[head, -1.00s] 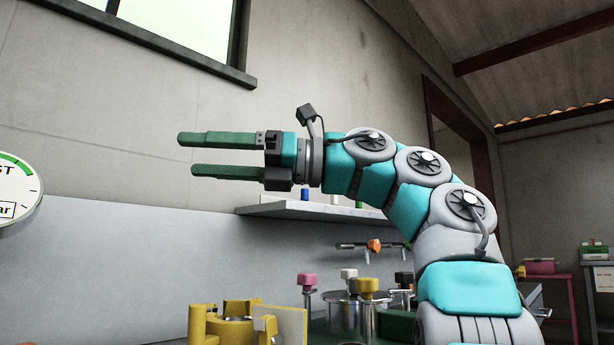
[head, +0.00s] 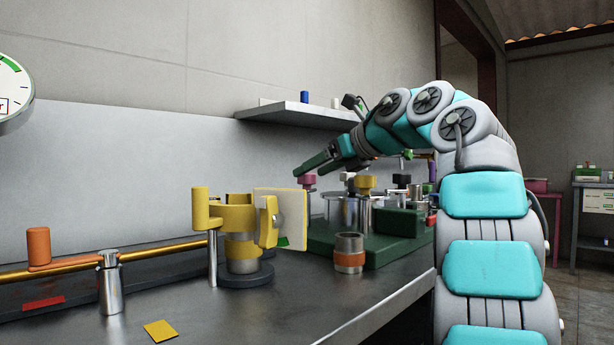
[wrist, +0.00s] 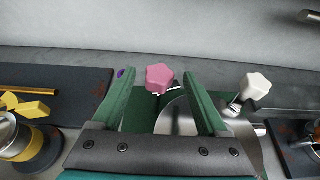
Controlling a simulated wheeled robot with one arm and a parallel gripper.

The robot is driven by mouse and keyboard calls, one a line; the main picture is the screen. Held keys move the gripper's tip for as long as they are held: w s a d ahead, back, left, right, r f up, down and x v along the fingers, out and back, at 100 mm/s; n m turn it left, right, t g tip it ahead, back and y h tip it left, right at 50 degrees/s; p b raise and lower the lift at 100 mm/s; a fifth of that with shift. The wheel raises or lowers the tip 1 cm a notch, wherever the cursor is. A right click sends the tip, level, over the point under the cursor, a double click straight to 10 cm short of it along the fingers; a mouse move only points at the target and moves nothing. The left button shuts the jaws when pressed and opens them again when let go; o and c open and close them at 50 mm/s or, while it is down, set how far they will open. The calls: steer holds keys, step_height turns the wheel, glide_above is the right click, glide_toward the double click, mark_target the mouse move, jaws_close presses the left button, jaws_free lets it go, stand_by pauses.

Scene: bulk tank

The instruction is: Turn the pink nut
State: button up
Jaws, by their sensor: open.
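The pink nut (head: 307,181) is a lobed knob on top of a post at the back of the green base on the bench. It also shows in the wrist view (wrist: 159,79), between the two fingertips in the picture, with space on both sides. My gripper (head: 309,171) has long green fingers and is open and empty. It points down and left, its fingertips close to the nut in the head view. In the wrist view the gripper (wrist: 158,75) shows no contact with the nut. I cannot tell whether the tips are level with it or above it.
A white knob (wrist: 256,86) stands right of the pink nut, and a yellow-brown knob (head: 365,182) is near the metal lid. A yellow valve with a pale plate (head: 281,218) stands to the left. A wall shelf (head: 300,112) hangs behind. The bench front is mostly clear.

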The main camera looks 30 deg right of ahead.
steer(key=shift+x, duration=1.5)
steer(key=shift+c, duration=0.2)
jaws_close()
